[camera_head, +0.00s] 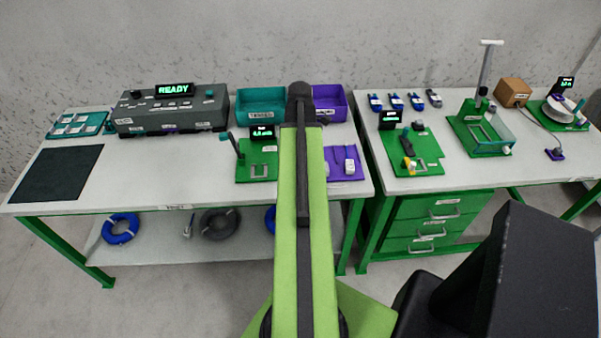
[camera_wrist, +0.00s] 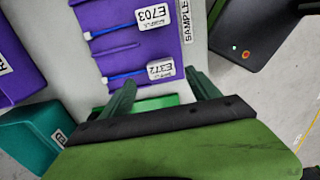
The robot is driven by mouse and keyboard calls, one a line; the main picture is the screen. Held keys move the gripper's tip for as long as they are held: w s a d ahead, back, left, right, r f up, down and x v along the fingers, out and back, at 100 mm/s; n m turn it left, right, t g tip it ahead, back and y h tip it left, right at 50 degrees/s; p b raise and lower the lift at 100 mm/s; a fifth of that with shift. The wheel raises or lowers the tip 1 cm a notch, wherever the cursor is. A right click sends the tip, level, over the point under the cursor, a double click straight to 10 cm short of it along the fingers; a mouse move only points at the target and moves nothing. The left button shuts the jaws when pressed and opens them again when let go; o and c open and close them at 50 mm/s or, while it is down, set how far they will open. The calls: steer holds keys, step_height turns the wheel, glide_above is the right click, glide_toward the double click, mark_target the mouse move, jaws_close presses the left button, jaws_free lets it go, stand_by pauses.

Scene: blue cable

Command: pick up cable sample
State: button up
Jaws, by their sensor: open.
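A purple sample board (camera_wrist: 145,50) holds two cable samples, each a thin blue cable with a white tag. The sample tagged E372 (camera_wrist: 126,75) lies nearest my gripper, and the sample tagged E703 (camera_wrist: 114,33) lies farther up in the wrist view. My gripper (camera_wrist: 160,82) is open and empty, with its two dark green fingers spread just below the E372 tag. Neither finger visibly touches a sample; the height above the board is unclear. In the head view, the purple board (camera_head: 340,171) shows right of my arm, which hides part of it and my gripper.
A green fixture with a lit display (camera_head: 262,133) stands left of the board. Teal (camera_head: 262,105) and purple (camera_head: 330,104) bins stand at the back. The grey READY machine (camera_head: 172,108) is farther left. A second table (camera_head: 460,178) with green fixtures stands right, across a narrow gap.

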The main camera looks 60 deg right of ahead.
step_height(320, 180, down, 5)
steer(key=b, duration=0.5)
steer(key=shift+a+f, duration=0.1)
steer(key=shift+f, duration=0.1)
steer(key=shift+r, duration=0.2)
steer(key=c, duration=1.5)
steer(key=shift+r+p, duration=0.55)
steer(key=shift+p, duration=0.1)
step_height(320, 180, up, 4)
steer(key=p, duration=0.4)
steer(key=s+d+r+p, duration=0.2)
steer(key=s+r+p, duration=0.4)
steer(key=s, duration=0.5)
steer(key=shift+s+d, duration=0.15)
steer(key=shift+d, duration=0.25)
